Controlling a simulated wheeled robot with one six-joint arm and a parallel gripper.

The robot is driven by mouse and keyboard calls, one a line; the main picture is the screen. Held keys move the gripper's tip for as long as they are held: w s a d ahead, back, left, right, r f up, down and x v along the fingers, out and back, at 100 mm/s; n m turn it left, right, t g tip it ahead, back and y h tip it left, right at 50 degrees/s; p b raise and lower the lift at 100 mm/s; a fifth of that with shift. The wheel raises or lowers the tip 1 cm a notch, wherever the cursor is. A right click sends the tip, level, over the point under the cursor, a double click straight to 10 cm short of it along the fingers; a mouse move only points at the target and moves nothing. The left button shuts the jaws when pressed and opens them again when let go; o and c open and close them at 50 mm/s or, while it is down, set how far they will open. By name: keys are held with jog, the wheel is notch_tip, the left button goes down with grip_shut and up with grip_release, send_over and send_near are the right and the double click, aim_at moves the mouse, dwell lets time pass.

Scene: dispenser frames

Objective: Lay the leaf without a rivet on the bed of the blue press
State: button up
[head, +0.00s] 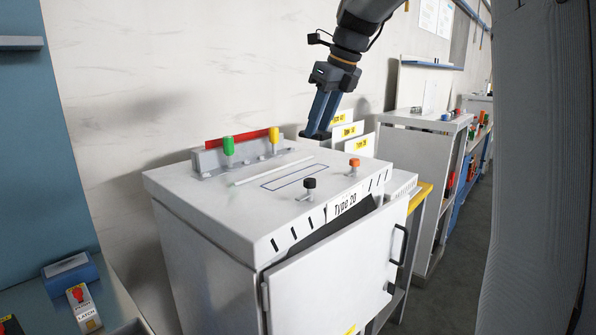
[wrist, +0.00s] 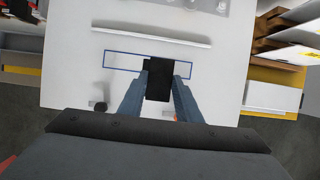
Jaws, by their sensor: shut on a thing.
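My gripper (head: 321,118) is above the back right of a white cabinet's top, pointing down. In the wrist view my gripper (wrist: 162,80) is shut on a dark, flat, rectangular leaf (wrist: 158,84). No rivet shows on its visible face, but the fingers cover its sides. In the head view only a dark edge of the leaf (head: 315,135) shows at the fingertips. Below it in the wrist view is a blue rectangular outline (wrist: 122,64) on the white top; the leaf overlaps its middle in the picture. I cannot pick out a blue press for certain.
The white cabinet (head: 200,235), marked Type 20, has its door (head: 345,270) ajar. On its top stand a green knob (head: 228,146), a yellow knob (head: 274,136), a black knob (head: 309,184), an orange knob (head: 354,163) and a white bar (head: 270,172). More cabinets stand right.

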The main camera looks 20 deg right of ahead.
notch_tip(320, 180, down, 10)
jog(key=shift+d+r+p, duration=0.1)
jog(key=shift+p, duration=1)
jog(key=o, duration=1.1)
